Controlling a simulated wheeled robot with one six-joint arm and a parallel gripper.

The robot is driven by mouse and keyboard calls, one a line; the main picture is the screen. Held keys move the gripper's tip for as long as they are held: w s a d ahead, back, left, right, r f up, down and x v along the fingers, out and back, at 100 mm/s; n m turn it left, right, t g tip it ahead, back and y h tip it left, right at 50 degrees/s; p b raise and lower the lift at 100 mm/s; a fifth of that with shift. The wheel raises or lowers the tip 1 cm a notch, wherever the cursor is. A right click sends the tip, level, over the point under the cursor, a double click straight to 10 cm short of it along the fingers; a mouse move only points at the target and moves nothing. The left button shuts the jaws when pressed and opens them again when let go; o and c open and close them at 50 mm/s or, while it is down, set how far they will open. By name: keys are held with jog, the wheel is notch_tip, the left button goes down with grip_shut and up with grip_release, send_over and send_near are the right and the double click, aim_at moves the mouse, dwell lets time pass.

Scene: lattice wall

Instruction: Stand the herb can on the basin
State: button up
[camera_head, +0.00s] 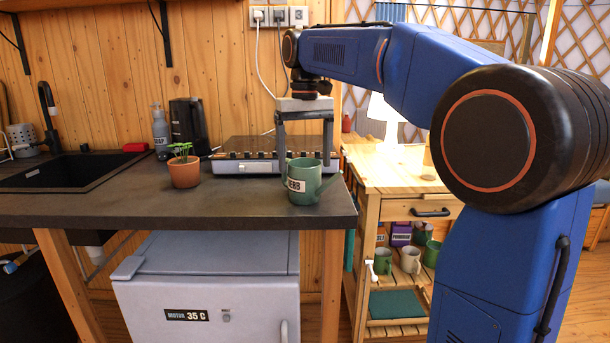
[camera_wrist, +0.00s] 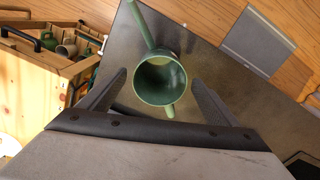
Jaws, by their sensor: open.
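The herb can (camera_head: 304,184) is a green watering can with a HERB label, standing upright near the front right of the dark counter. In the wrist view I look down into the open mouth of the herb can (camera_wrist: 161,80), with its spout and handle at top and bottom. My gripper (camera_head: 305,167) points down over the can, open, one finger on each side. In the wrist view my gripper (camera_wrist: 160,79) has gaps between both fingers and the can. The basin (camera_head: 72,171) is the black sink at the left of the counter.
A potted plant (camera_head: 184,168) stands between can and basin. A black tap (camera_head: 47,112) rises behind the basin. A wooden cart (camera_head: 400,190) is at right.

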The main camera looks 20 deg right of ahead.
jog(key=shift+r, duration=2.8)
